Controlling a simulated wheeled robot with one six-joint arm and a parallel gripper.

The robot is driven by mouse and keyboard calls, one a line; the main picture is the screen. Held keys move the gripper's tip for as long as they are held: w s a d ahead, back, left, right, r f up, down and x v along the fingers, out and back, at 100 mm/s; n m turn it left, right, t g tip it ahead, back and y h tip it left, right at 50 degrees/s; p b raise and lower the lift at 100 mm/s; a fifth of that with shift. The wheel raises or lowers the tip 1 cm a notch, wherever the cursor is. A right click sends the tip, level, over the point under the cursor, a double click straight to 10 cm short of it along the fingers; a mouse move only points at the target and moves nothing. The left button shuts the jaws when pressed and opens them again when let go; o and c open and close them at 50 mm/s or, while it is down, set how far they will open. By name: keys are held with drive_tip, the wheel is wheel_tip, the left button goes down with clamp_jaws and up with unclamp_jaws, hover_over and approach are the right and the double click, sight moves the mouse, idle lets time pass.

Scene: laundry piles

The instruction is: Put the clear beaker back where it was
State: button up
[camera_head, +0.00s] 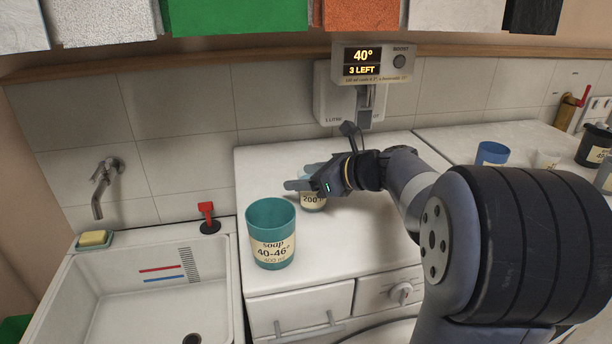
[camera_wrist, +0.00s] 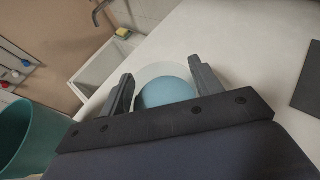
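The clear beaker (camera_head: 313,201), with a label reading 200 and blue contents, is at the left part of the white worktop. My gripper (camera_head: 305,177) reaches it from the right, with one finger on its near side and one behind it. In the wrist view the beaker (camera_wrist: 167,88) fills the space between the two fingers of my gripper (camera_wrist: 160,72), which look closed against its sides. It looks upright. Its base is at or very near the worktop; I cannot tell if it touches.
A teal soap cup (camera_head: 271,234) stands close by, front left of the beaker. A sink (camera_head: 235,290) lies to the left. A dispenser (camera_head: 371,63) reading 40° and 3 LEFT hangs on the wall behind. A blue cup (camera_head: 492,153) and other vessels stand on the right counter.

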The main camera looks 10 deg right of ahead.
drive_tip(key=o, duration=0.4)
drive_tip(key=shift+r, duration=0.1)
drive_tip(key=b+v, duration=0.1)
drive_tip(key=v, duration=1.1)
drive_tip(key=shift+r+b, duration=0.1)
drive_tip(key=shift+b, duration=0.2)
